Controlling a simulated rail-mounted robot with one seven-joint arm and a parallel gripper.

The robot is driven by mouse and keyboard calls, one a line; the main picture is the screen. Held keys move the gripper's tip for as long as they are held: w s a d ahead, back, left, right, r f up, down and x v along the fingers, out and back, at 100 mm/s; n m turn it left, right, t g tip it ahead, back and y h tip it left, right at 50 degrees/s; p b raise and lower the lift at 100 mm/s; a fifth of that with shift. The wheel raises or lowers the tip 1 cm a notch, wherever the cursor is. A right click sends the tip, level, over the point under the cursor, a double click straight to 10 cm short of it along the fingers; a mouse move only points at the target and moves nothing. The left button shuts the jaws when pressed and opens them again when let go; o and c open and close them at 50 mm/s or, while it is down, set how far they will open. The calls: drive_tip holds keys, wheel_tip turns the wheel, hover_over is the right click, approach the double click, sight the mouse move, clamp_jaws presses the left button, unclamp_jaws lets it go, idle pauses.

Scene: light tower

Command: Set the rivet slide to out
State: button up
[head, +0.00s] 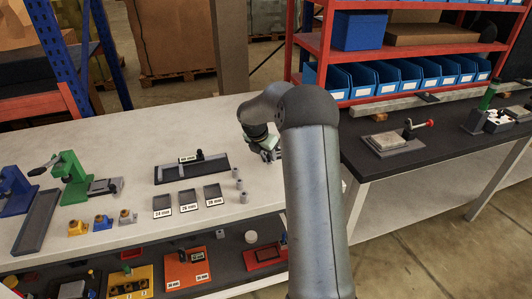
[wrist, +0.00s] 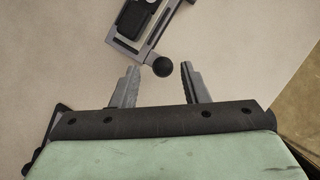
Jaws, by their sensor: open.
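In the wrist view, a grey frame (wrist: 128,38) with a dark block (wrist: 134,18) set in it lies at the top on the pale bench. A black ball knob (wrist: 163,67) sticks out from its near end; this looks like the rivet slide, though no label shows. My gripper (wrist: 160,72) is open and empty, with one finger on each side of the knob, which sits around the fingertips. I cannot tell whether they touch it. In the head view, my gripper (head: 268,149) is low over the right end of the bench, and my arm hides most of the slide.
A dark tray (head: 213,170) with a small upright part lies left of my gripper. Small trays (head: 187,200) with size labels and grey cylinders (head: 240,184) stand nearer. Green (head: 73,178) and blue presses are at far left. A dark table (head: 430,150) stands to the right.

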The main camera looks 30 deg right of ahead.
drive_tip(key=v, duration=1.7)
drive_tip(key=shift+r, duration=0.2)
drive_tip(key=shift+a, duration=0.1)
drive_tip(key=s+a+f+m+y, duration=0.1)
drive_tip(key=s+a+m, duration=0.9)
drive_tip(key=s, duration=0.4)
drive_tip(key=s+a+f+m+y, duration=0.1)
drive_tip(key=s+a+f+m, duration=0.1)
drive_tip(key=s+m, duration=0.2)
drive_tip(key=s+a+f+m+g+y, duration=0.1)
drive_tip(key=s+a+f+m, duration=0.1)
drive_tip(key=s, duration=0.8)
drive_tip(key=s+a+f+m+y, duration=0.1)
drive_tip(key=s+a+f+m, duration=0.2)
drive_tip(key=s+m, duration=0.3)
drive_tip(key=shift+s+a+m+g, duration=0.3)
drive_tip(key=shift+s+a+m, duration=0.1)
drive_tip(key=shift+s+a, duration=0.25)
